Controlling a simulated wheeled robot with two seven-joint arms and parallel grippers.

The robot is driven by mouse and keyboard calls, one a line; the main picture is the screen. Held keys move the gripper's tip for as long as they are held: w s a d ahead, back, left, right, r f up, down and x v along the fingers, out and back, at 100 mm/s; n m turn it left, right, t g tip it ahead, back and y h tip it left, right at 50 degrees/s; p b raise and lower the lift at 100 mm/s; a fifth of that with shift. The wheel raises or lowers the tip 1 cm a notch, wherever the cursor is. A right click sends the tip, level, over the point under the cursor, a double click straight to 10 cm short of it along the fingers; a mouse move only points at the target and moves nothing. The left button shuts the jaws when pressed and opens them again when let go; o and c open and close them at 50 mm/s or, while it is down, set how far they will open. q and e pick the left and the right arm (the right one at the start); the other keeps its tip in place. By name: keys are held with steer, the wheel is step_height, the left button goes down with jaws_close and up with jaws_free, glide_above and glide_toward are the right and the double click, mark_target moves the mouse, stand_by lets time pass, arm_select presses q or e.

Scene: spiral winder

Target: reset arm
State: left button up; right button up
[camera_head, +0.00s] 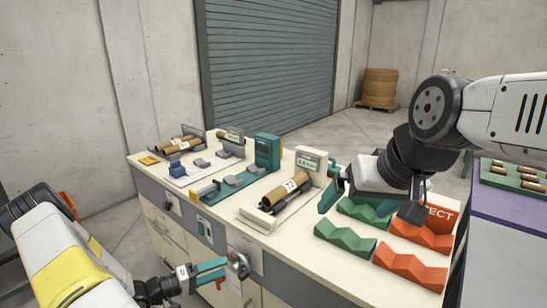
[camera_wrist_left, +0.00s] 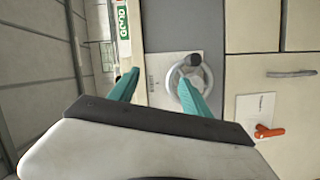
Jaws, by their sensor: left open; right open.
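My left gripper (camera_head: 212,274) is at the cabinet front, low on the left, with its teal fingers apart and nothing between them that I can make out. A round grey handwheel (camera_head: 238,266) on the cabinet front is beside its fingertips. In the left wrist view, the open fingers (camera_wrist_left: 158,88) show with the handwheel (camera_wrist_left: 188,82) and its dark knob by the right finger; I cannot tell whether they touch. My right gripper (camera_head: 331,190) hangs above the bench, teal fingers open, beside a brown tube (camera_head: 286,190) on a white stand with a display.
The bench (camera_head: 270,237) carries green V-blocks (camera_head: 345,238), orange V-blocks (camera_head: 410,269), a green fixture (camera_head: 245,180) and more brown tubes (camera_head: 181,145) at the back left. A purple-topped table (camera_head: 497,213) stands at right. A red lever (camera_wrist_left: 268,131) sits on the cabinet front.

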arm_select(q)
steer(key=s+d+r+m+g+y, duration=0.25)
steer(key=s+r+g, duration=0.2)
steer(key=r, duration=0.55)
steer(key=s+d+r+m+g+y, duration=0.25)
steer(key=d+r+m+g, duration=0.2)
steer(key=r, duration=0.55)
steer(key=s+a+r+n+t+y, duration=0.1)
steer(key=s+r+t+y, duration=0.1)
steer(key=s+r, duration=0.3)
steer(key=s+a+r+n+t+y, duration=0.1)
steer(key=s+r+t+y, duration=0.2)
steer(key=r, duration=1)
steer(key=shift+s+n+t+y, duration=0.3)
steer(key=shift+s+y, duration=0.6)
steer(key=shift+s, duration=0.9)
